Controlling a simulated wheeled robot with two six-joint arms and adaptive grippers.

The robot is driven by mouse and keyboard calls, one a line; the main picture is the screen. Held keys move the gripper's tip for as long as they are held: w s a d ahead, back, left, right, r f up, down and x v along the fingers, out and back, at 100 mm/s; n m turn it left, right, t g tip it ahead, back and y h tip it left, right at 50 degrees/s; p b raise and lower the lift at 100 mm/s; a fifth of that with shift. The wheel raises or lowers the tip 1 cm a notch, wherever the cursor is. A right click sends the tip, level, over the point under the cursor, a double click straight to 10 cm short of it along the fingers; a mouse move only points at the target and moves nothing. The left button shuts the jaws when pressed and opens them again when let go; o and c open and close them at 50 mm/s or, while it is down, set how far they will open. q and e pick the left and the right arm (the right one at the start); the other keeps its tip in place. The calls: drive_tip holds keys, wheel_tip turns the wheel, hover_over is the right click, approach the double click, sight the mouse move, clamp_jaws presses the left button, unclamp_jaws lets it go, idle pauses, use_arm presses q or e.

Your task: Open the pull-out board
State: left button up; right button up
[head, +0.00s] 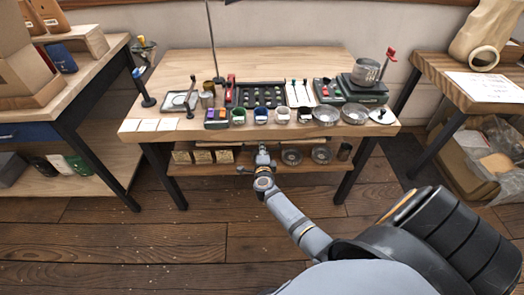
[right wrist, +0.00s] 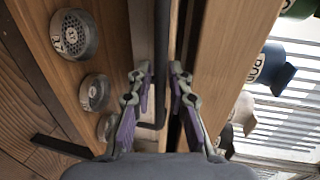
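The pull-out board appears to be the thin wooden strip (right wrist: 143,30) under the tabletop edge in the right wrist view; it is largely hidden. A dark bar handle (right wrist: 161,85) runs along its front. My right gripper (head: 263,155) is at the table's front edge, low in the middle. In the right wrist view my right gripper (right wrist: 162,72) has its fingers apart, one on each side of the dark bar. I cannot tell whether either finger touches it. My left gripper is not in view.
The worktable (head: 165,75) carries cups, glass dishes, a scale (head: 362,90) and a dark tray (head: 262,95). A lower shelf holds round dishes (head: 291,156) and small boxes (head: 201,156). Side tables stand left and right. The wooden floor (head: 170,240) in front is clear.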

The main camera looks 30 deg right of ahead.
clamp_jaws()
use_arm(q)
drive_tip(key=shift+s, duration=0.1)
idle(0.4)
